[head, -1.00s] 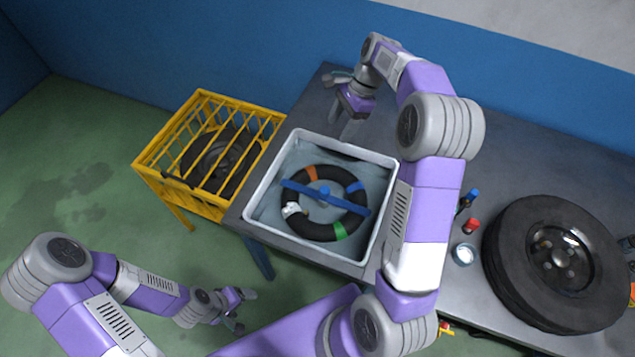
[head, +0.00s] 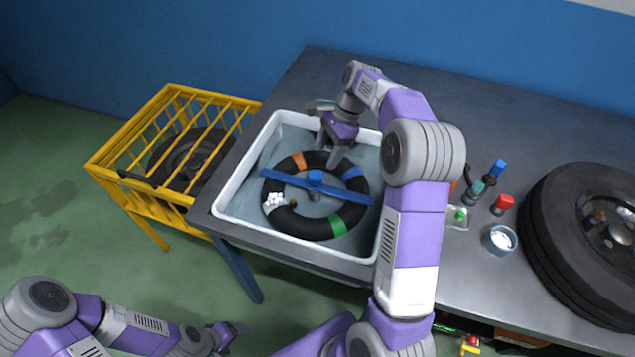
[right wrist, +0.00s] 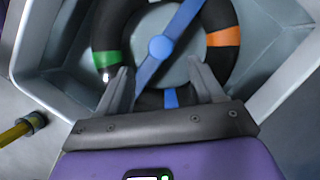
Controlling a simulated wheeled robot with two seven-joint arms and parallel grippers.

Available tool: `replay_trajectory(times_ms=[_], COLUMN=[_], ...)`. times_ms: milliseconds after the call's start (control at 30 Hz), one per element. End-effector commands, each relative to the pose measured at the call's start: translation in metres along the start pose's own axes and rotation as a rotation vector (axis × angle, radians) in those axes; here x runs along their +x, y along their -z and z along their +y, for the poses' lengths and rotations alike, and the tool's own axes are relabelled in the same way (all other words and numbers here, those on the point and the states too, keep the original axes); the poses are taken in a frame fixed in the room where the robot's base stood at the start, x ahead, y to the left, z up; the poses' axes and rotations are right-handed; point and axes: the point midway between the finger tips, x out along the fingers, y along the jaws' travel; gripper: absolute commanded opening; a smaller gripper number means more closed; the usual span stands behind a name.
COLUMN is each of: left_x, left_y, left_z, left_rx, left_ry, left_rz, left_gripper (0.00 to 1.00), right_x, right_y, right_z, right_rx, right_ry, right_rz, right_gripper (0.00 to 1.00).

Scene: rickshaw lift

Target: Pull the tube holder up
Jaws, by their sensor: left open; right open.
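The tube holder is a blue bar with a round middle knob (head: 316,178). It lies across a black inner tube (head: 292,222) with orange, blue, green and white bands. Both are in a white-rimmed tub (head: 240,222) of water. My right gripper (head: 337,160) is open over the far part of the tub, near the tube's far edge. In the right wrist view its fingers (right wrist: 161,88) are apart, with the holder (right wrist: 160,47) beyond them and nothing between held. My left gripper (head: 236,332) is open and empty, low at the left, away from the tub.
A yellow cage (head: 125,160) with a dark wheel inside stands left of the tub. On the grey table (head: 350,75), small bottles, a glass bowl (head: 499,240) and a big tyre (head: 575,240) are at the right. The table behind the tub is clear.

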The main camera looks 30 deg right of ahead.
Motion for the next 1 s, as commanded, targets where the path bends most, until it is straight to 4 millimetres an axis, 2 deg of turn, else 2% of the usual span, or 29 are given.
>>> replay_trajectory(times_ms=[167,400,600,967,1000], left_x=[0.009,0.025,0.034,0.034,0.034], left_y=[0.001,0.001,0.002,0.002,0.002], left_z=[-0.003,-0.009,-0.013,-0.013,-0.013], left_rx=[0.0,0.0,0.0,0.0,0.0], left_ry=[0.0,0.0,0.0,0.0,0.0], left_rz=[0.001,0.001,0.0,0.0,0.0], left_gripper=[0.77,0.77,0.77,0.77,0.77], right_x=[0.015,0.053,0.075,0.08,0.08], right_y=[0.002,0.003,0.002,0.001,0.001], right_z=[0.0,0.0,0.0,0.0,0.0], right_rx=[-0.001,0.0,-0.001,-0.001,-0.001], right_ry=[0.0,-0.001,-0.001,0.0,0.0], right_rz=[0.0,0.0,0.0,0.0,0.0], right_gripper=[0.66,0.66,0.66,0.66,0.6])
